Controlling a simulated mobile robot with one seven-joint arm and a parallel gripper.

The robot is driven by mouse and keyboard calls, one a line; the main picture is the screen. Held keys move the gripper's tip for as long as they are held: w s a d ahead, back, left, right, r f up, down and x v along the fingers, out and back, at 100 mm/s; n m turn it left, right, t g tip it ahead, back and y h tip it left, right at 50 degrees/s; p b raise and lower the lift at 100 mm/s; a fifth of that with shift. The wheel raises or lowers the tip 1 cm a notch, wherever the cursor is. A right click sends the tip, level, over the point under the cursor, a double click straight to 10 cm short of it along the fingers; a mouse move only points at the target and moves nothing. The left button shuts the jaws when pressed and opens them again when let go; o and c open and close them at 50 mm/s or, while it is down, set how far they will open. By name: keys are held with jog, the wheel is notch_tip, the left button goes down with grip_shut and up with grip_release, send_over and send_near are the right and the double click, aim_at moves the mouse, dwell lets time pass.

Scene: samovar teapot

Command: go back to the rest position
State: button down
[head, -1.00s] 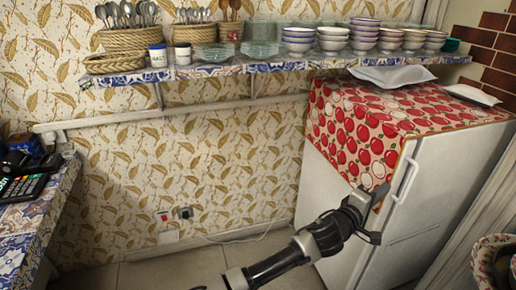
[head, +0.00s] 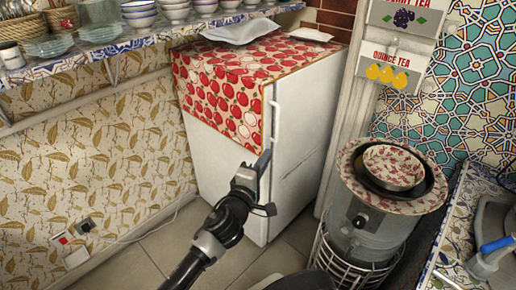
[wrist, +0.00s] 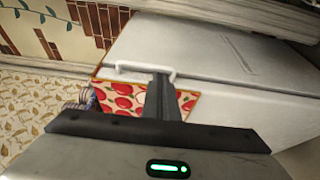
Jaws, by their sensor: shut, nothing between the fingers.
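My gripper (head: 262,180) is in front of the white fridge (head: 300,125) in the head view, with my dark arm reaching up from the bottom edge. In the wrist view my gripper (wrist: 163,98) shows with its fingers together and nothing between them. Behind it are the fridge's white door (wrist: 215,55) and white handle (wrist: 128,67). I cannot tell from the head view how far the gripper is from the fridge. A red apple-patterned cloth (head: 225,90) covers the fridge top and hangs down its side; part of it shows in the wrist view (wrist: 122,98).
A samovar-like stove (head: 365,240) with a flowered bowl (head: 393,167) stands right of the fridge on a wire stand. A tiled counter (head: 450,235) with a blue-handled item (head: 497,243) is at far right. A shelf (head: 85,52) of bowls runs along the left wall. Floor (head: 275,262) shows between.

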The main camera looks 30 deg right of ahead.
jog(key=s+f+m+g+y, duration=0.2)
jog(key=s+f+m+g, duration=0.55)
jog(key=s+f, duration=0.6)
jog(key=s+a+f+g+y, duration=0.3)
jog(key=s+a+g+y, duration=0.15)
jog(key=a, duration=0.25)
jog(key=w+a+r+m+y, duration=0.2)
jog(key=a+y, duration=0.2)
jog(key=a, duration=0.5)
jog(key=w+a+r+n+t+y, duration=0.15)
jog(key=a+r, duration=0.25)
jog(key=r, duration=0.6)
jog(key=w+a+r+t+y, duration=0.2)
jog(key=a+r+y, duration=0.1)
jog(key=r, duration=0.6)
jog(key=s+r+t+p, duration=0.2)
jog(key=r+p, duration=1)
jog(key=r, duration=0.6)
jog(key=s+d+r+n+t+p, duration=0.1)
jog(key=s+r+p, duration=0.1)
jog(key=r+p, duration=1)
notch_tip(320, 180, up, 7)
jog(key=shift+r+t, duration=0.15)
jog(key=shift+t, duration=0.2)
